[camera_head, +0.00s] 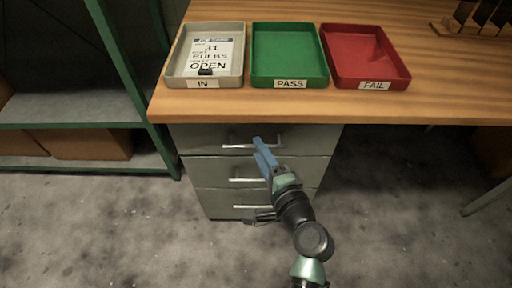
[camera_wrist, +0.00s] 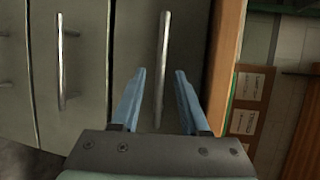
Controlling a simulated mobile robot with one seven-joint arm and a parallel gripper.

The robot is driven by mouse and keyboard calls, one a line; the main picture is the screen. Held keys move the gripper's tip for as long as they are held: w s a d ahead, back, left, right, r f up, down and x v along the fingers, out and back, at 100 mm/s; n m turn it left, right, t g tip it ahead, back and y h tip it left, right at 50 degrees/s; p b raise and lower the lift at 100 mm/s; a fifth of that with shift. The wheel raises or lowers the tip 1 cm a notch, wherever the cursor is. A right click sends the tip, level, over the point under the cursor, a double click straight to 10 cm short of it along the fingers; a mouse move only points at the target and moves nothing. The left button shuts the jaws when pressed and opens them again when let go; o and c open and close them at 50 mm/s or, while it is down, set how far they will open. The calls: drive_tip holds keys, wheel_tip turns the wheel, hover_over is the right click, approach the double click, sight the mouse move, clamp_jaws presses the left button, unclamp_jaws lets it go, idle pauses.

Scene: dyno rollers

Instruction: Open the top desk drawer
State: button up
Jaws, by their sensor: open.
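The desk has a grey drawer unit under its wooden top. The top drawer (camera_head: 200,138) is shut, with a silver bar handle (camera_head: 238,146) across its front. In the wrist view the view is turned, so this handle (camera_wrist: 163,60) runs upright between my two fingers. My gripper (camera_head: 259,145) is open, with blue fingers pointing at the top drawer, near the right part of the handle. In the wrist view my gripper (camera_wrist: 163,75) has one finger on each side of the handle. I cannot tell whether a finger touches it.
Two lower drawers with handles (camera_head: 248,180) sit below. On the desk top (camera_head: 440,105) stand a grey IN tray (camera_head: 172,74) holding a card, a green PASS tray (camera_head: 290,55) and a red FAIL tray (camera_head: 363,50). A green metal shelf (camera_head: 70,125) stands at left.

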drive_tip(key=shift+x, duration=1.4)
clamp_jaws()
idle(0.4)
